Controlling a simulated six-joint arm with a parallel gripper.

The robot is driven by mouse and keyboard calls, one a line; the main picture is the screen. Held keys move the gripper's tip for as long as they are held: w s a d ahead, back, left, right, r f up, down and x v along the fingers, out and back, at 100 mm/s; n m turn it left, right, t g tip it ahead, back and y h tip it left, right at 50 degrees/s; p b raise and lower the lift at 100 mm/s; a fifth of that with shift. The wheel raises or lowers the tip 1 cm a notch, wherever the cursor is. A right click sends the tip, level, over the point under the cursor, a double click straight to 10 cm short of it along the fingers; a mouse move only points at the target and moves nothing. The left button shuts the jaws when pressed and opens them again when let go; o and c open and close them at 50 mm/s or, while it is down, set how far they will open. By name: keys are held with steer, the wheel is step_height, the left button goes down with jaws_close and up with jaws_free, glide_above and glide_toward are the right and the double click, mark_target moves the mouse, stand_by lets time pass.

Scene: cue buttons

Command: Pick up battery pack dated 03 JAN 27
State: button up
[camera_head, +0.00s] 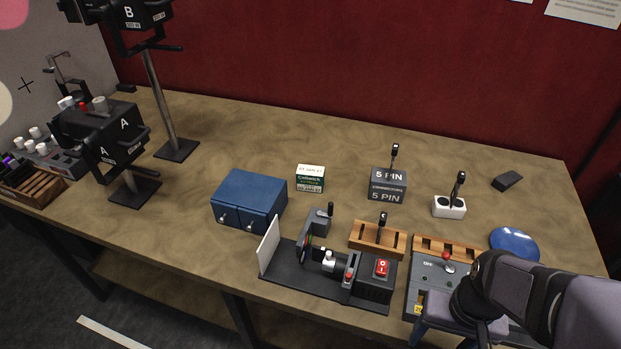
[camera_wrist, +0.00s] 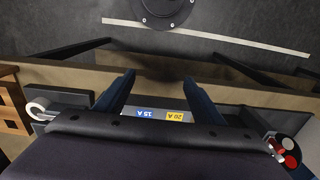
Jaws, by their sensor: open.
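A small white and green box (camera_head: 310,178) stands upright in the middle of the table, behind and right of a blue two-door cabinet (camera_head: 250,201). A date is printed on its top; it seems to end in JAN 27, but the day is too small to read surely. I see no other battery-like pack; the cabinet's inside is hidden. My gripper (camera_head: 460,330) is at the front right of the table, over the grey switch box, far from the white and green box. In the wrist view my gripper (camera_wrist: 158,85) is open and empty, with a 15 A / 20 A label (camera_wrist: 158,115) between its fingers.
A 5 PIN box (camera_head: 387,186), white socket block (camera_head: 449,207), slotted wooden block (camera_head: 377,240) and blue dome (camera_head: 515,244) are to the right. Black stands A (camera_head: 110,140) and B (camera_head: 165,100) are left. The back middle is clear.

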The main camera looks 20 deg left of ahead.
steer(key=w+a+r+m+t+y+p, duration=0.1)
steer(key=w+a+r+p, duration=0.1)
steer(key=w+r+p, duration=0.3)
steer(key=w+a+r+m+y+p, duration=0.1)
steer(key=w+a+r+y, duration=0.15)
steer(key=w, duration=0.45)
steer(key=w+a+r+m+t+y+b, duration=0.1)
steer(key=w+a+r+m+y, duration=0.15)
steer(key=w+a, duration=0.4)
steer(key=w+a+r+m+t+y, duration=0.1)
steer(key=w+a+m, duration=0.25)
steer(key=w, duration=0.65)
steer(key=m+y+b, duration=0.5)
steer(key=m+b, duration=0.4)
glide_toward(315, 173)
steer(key=shift+a+f, duration=0.35)
steer(key=shift+f, duration=0.45)
steer(key=shift+w+a+m, duration=0.1)
steer(key=shift+a+m, duration=0.3)
steer(key=shift+a, duration=0.3)
steer(key=shift+w+r+p+x, duration=0.15)
steer(key=shift+p+x, duration=0.75)
steer(key=shift+x, duration=0.75)
steer(key=shift+w+r+p+x, duration=0.15)
steer(key=shift+p+x, duration=0.7)
steer(key=shift+x, duration=0.8)
steer(key=shift+f, duration=0.1)
